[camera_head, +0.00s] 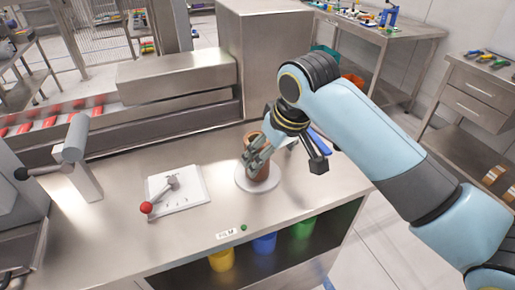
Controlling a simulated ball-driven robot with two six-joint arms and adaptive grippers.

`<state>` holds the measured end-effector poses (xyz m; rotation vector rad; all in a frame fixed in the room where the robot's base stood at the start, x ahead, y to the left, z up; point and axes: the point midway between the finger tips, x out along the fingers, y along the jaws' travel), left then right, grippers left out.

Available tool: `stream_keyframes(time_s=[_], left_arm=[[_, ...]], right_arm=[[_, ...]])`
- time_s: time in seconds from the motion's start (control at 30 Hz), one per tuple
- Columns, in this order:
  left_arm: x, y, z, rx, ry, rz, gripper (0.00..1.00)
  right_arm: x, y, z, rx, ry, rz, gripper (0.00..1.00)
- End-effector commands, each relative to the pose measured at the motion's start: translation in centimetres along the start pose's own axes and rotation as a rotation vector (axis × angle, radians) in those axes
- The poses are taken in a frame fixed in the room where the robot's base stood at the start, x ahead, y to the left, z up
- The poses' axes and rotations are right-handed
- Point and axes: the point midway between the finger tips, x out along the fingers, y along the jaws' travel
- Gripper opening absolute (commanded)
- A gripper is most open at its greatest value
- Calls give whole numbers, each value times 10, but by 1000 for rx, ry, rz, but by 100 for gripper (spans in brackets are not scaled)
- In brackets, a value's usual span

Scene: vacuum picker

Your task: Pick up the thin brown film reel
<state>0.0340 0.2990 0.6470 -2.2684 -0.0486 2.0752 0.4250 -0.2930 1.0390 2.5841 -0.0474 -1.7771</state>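A black part of the gripper hangs to the right, apart from the cylinder. I cannot tell whether the gripper grips it. My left gripper is not in view.
A white board (186,197) with a red-knobbed lever (147,208) lies left of the plate. A grey post with a handle (76,140) stands farther left. A steel housing (270,60) rises behind. Coloured bins (265,243) sit under the table. The table front is mostly clear.

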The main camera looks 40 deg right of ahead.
Motion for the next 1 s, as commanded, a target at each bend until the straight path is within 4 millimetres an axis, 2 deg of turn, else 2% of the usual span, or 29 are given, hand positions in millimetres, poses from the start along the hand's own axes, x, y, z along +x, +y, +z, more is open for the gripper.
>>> stream_keyframes(time_s=[0.03,0.1,0.23,0.5,0.67,1.0], left_arm=[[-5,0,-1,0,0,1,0],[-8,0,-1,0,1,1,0],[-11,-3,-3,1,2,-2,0],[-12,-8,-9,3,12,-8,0],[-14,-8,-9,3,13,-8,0],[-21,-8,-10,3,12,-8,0]], right_arm=[[-11,1,-20,6,12,-4,87],[-20,3,-38,14,19,-8,87],[-22,4,-56,25,23,-14,87],[20,4,-58,26,22,-16,87],[32,5,-58,25,23,-15,87],[77,10,-58,25,25,-15,87]])
